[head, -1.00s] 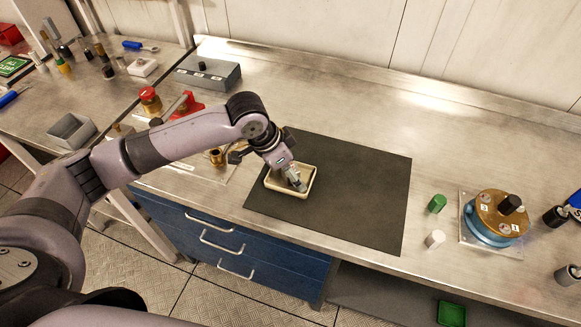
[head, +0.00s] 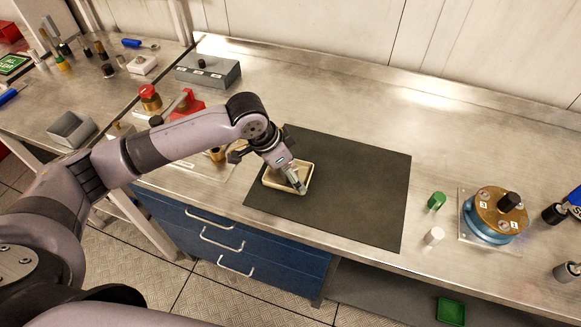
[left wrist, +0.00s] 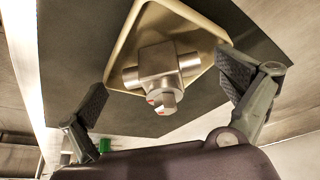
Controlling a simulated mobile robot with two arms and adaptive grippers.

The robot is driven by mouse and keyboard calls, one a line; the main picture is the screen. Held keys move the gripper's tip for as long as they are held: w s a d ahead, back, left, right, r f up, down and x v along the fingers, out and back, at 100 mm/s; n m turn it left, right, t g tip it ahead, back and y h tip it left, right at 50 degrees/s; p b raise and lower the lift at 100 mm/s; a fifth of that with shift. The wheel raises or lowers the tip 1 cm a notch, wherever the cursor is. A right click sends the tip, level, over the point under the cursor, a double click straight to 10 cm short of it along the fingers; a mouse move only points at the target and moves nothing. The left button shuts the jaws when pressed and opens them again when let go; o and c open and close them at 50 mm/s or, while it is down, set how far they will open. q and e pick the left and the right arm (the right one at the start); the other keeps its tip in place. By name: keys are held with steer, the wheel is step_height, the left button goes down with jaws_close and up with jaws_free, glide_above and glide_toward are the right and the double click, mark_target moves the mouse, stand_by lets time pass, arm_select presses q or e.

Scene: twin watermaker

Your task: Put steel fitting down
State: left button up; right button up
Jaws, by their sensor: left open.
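The steel fitting (left wrist: 160,68) is a shiny T-shaped piece with a hexagonal end. In the left wrist view it lies in a cream tray (left wrist: 122,62). The tray (head: 272,187) also shows in the head view, on the left part of a dark mat (head: 350,195). My left gripper (head: 298,186) is over the tray, pointing down. In the left wrist view its two fingers (left wrist: 165,98) are wide apart, one on each side of the fitting, with gaps between them and it. In the head view the gripper hides most of the fitting. My right gripper is not in view.
Right of the mat stand a green cylinder (head: 437,201), a white cylinder (head: 434,236) and a blue round device with a brass top (head: 499,212). A grey box (head: 208,72) and red-handled valve parts (head: 185,106) are behind my left arm. The mat's right half is clear.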

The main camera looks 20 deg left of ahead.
arm_select(q)
steer(key=shift+w+r, duration=0.1)
steer(key=shift+r, duration=0.2)
steer(key=v, duration=1.2)
steer(key=shift+b, duration=0.45)
